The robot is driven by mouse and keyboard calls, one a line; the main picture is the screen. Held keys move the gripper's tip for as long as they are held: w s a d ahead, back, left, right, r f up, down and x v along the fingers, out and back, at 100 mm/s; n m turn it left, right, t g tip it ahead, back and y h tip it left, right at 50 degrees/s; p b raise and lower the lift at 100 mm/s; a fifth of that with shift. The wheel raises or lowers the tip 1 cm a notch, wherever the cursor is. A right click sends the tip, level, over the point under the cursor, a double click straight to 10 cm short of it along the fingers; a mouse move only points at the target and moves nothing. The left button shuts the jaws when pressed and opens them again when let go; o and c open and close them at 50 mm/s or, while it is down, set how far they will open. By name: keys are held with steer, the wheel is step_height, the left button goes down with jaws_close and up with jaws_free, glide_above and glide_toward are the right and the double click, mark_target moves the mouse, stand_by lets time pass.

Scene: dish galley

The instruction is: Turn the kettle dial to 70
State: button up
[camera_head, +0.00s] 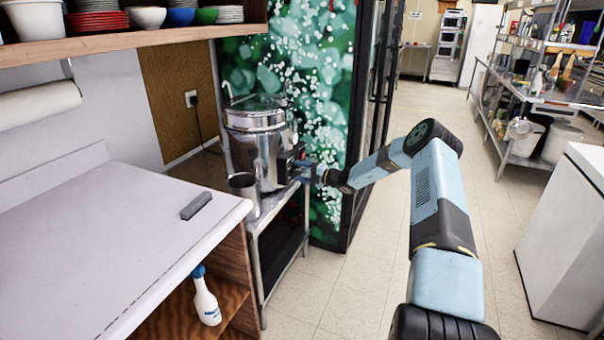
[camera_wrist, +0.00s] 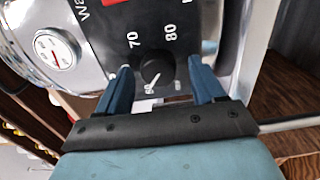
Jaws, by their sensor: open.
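The kettle (camera_head: 250,152) is a large shiny metal urn with a lid, standing on a small metal stand. In the wrist view its black control panel (camera_wrist: 105,22) carries the dial (camera_wrist: 154,68), a round black knob, with "70" and "80" printed beside it. A white mark shows at the knob's lower edge, away from both numbers; whether it is the pointer is hard to tell. My gripper (camera_wrist: 160,66) is open, with one blue finger on each side of the dial and gaps between.
A metal cup (camera_head: 244,190) stands before the kettle. A white counter (camera_head: 100,245) with a grey block (camera_head: 196,206) is at the left. The floor (camera_head: 350,290) right of the stand is clear.

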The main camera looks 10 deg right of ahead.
steer(key=v, duration=1.3)
steer(key=shift+s+d, duration=0.3)
steer(key=shift+f, duration=0.1)
